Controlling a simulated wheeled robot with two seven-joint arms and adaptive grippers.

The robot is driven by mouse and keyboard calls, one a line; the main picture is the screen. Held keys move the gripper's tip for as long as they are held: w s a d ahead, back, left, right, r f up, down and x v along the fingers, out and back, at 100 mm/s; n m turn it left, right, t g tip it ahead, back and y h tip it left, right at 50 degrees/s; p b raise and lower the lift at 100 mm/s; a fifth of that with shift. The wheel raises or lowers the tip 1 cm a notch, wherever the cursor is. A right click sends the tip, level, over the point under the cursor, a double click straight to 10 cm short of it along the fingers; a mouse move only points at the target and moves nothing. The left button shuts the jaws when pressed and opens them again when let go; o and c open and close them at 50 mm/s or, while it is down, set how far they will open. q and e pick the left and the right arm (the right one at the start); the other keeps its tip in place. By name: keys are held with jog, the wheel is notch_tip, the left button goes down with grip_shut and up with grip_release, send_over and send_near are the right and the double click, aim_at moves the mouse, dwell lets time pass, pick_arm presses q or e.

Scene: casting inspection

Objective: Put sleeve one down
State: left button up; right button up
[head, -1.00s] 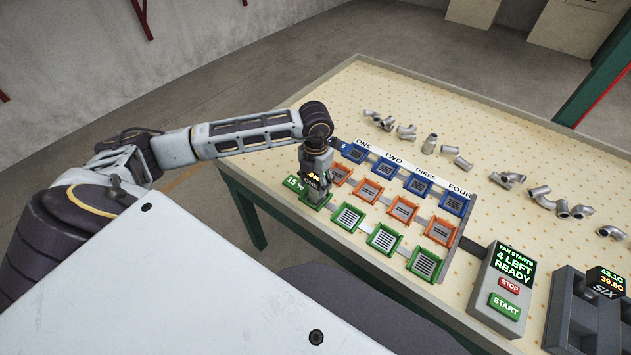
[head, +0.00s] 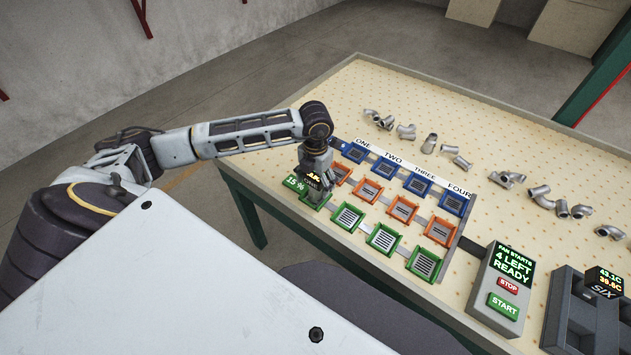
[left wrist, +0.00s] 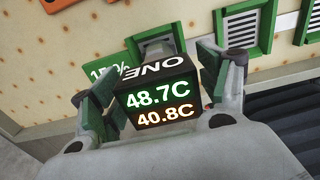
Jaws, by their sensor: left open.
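Sleeve one (left wrist: 155,98) is a dark block with ONE on its top and 48.7C and 40.8C on its display. It stands at the green frame (left wrist: 262,8) row's left end, by the 15 % label. In the head view sleeve one (head: 314,179) is small and partly covered. My left gripper (head: 316,186) is over that spot. In the left wrist view its green-padded fingers (left wrist: 158,88) are open, one on each side of the sleeve. The sleeve's underside is hidden, so its exact seating cannot be told. My right gripper is not in view.
Orange frames (head: 403,208) and blue frames (head: 418,184) lie in rows behind the green ones. A control box (head: 503,290) with START and STOP stands right, beside a dark unit marked SIX (head: 603,289). Several grey pipe castings (head: 429,144) lie on the table's far part.

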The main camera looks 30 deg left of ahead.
pick_arm(q)
jog(key=shift+r, duration=0.35)
notch_tip(320, 180, up, 6)
jog(key=shift+r, duration=0.15)
notch_tip(320, 180, up, 4)
jog(key=shift+r+b, duration=0.15)
jog(key=shift+b, duration=0.2)
jog(key=shift+r, duration=0.6)
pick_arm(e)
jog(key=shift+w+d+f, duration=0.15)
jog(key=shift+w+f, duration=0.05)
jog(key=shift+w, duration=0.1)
